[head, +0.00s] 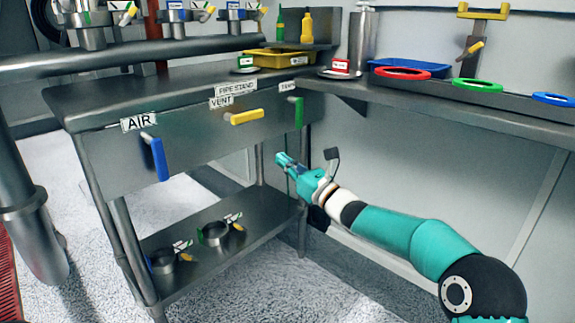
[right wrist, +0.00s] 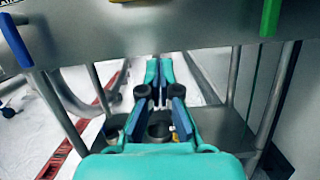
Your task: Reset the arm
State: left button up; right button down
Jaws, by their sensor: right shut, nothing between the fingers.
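My right gripper (head: 284,160) reaches in from the lower right of the head view, in front of the steel bench and below its handles. Its fingers are shut and empty; they also show in the right wrist view (right wrist: 160,72), above the bench's lower shelf. The right arm is stretched out and touches nothing that I can see. My left gripper is not in view.
The steel bench carries a blue AIR handle (head: 154,157), a yellow VENT handle (head: 247,117) and a green handle (head: 298,112). A side counter (head: 460,113) holds coloured rings and a blue tray (head: 410,68). The floor below is open.

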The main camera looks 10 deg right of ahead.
jog(key=shift+s+d+f, duration=0.1)
jog(key=shift+s+d, duration=0.15)
jog(key=shift+s, duration=0.1)
